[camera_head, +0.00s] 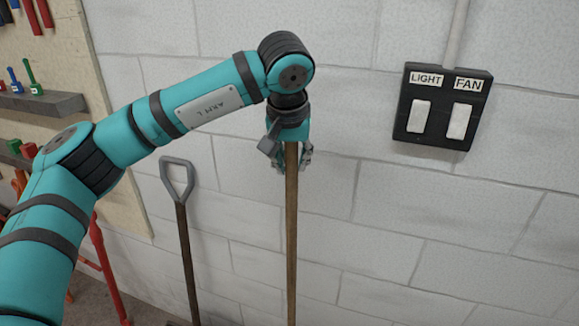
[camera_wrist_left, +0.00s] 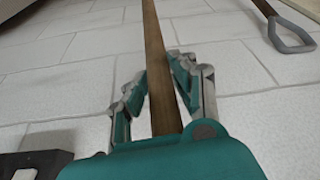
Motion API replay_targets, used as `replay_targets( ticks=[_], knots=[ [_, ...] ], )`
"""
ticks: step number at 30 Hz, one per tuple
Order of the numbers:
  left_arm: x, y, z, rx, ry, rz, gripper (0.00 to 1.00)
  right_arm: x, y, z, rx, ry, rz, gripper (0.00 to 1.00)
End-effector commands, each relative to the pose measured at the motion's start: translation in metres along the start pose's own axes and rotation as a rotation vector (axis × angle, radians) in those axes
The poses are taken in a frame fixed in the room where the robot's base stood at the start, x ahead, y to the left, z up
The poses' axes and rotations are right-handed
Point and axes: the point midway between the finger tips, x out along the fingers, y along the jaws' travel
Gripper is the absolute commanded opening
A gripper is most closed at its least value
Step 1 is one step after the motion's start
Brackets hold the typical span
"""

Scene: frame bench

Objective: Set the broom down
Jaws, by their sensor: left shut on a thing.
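My left gripper (camera_head: 291,157) is shut on a long wooden handle, the broom (camera_head: 291,240), near its upper end. The broom hangs nearly upright in front of the white block wall, and its lower end is outside the head view. In the left wrist view the gripper (camera_wrist_left: 158,85) has its fingers on both sides of the broom's handle (camera_wrist_left: 155,40). Whether the broom touches the floor cannot be seen. My right gripper is not in view.
A grey D-handled tool (camera_head: 181,205) leans at the wall, left of the broom. A black LIGHT and FAN switch box (camera_head: 442,107) is on the wall at right. A pegboard (camera_head: 97,130) with tools and a dark shelf (camera_head: 42,103) is at left, with a red stand (camera_head: 106,265) below.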

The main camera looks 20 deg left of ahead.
Motion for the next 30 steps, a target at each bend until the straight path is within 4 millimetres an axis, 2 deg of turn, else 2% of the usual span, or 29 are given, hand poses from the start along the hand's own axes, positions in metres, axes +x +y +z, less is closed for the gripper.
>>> replay_targets(
  ticks=[6,19,30],
  knots=[
    [0.003,-0.006,-0.012,-0.003,0.006,0.001,0.00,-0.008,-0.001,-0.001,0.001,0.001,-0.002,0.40],
    [0.033,-0.005,0.001,-0.003,0.007,0.001,0.00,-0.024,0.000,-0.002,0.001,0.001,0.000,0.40],
    [0.037,-0.005,0.003,-0.003,0.007,0.001,0.00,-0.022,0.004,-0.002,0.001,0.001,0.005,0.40]
  ],
)
